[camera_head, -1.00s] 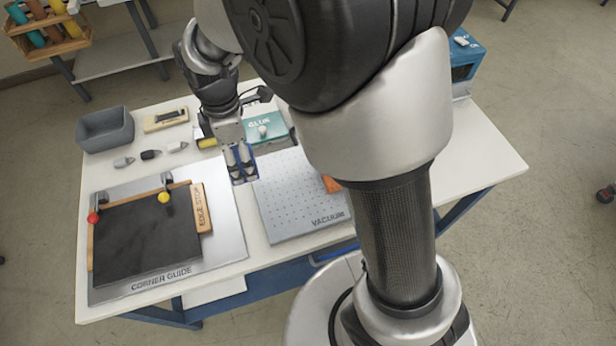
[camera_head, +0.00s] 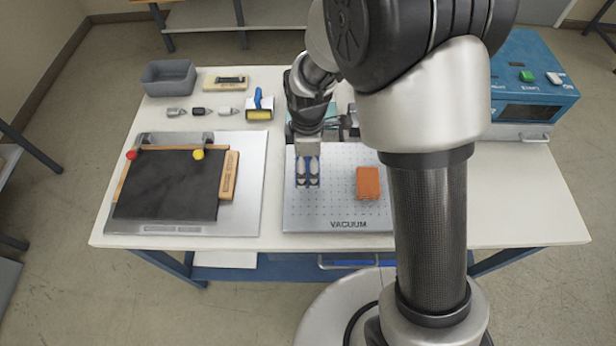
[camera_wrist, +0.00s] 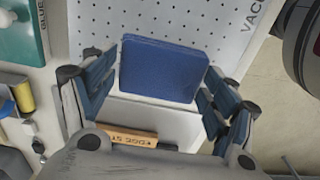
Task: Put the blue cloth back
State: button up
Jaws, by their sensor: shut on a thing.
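My gripper (camera_head: 307,180) is shut on the blue cloth (camera_wrist: 160,70), a folded dark blue pad held between the fingers in the wrist view. In the head view only a little blue shows at the fingertips, over the left part of the grey perforated vacuum plate (camera_head: 330,212). The cloth appears held above the plate; the exact gap is hard to tell.
An orange block (camera_head: 368,183) lies on the vacuum plate, right of my gripper. The corner guide board (camera_head: 245,200) with a dark sheet (camera_head: 168,188) is at left. A roller (camera_head: 259,107), a grey bin (camera_head: 168,78) and a blue machine (camera_head: 530,90) stand behind.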

aim_at(308, 175)
jog(key=shift+f+b, duration=0.65)
jog(key=shift+f, duration=2.15)
jog(key=shift+f, duration=0.1)
jog(key=o, duration=1)
jog(key=shift+o, duration=0.2)
notch_tip(308, 175, up, 13)
jog(key=p, duration=0.3)
jog(key=shift+d+f, duration=0.1)
jog(key=shift+f, duration=0.1)
jog(key=s+d+r+m+t, duration=0.2)
jog(key=s+d+r+m, duration=0.35)
jog(key=r, duration=0.25)
jog(key=s+d+r+m+t, duration=0.1)
jog(key=s+d+r+m, duration=0.3)
jog(key=s+r+m, duration=0.4)
jog(key=s+d+r+m+t, duration=0.1)
jog(key=s+d+r+m, duration=0.1)
jog(key=s, duration=0.4)
jog(key=shift+d+r+m+t, duration=0.25)
jog(key=shift+d+m, duration=0.25)
jog(key=shift+m, duration=0.55)
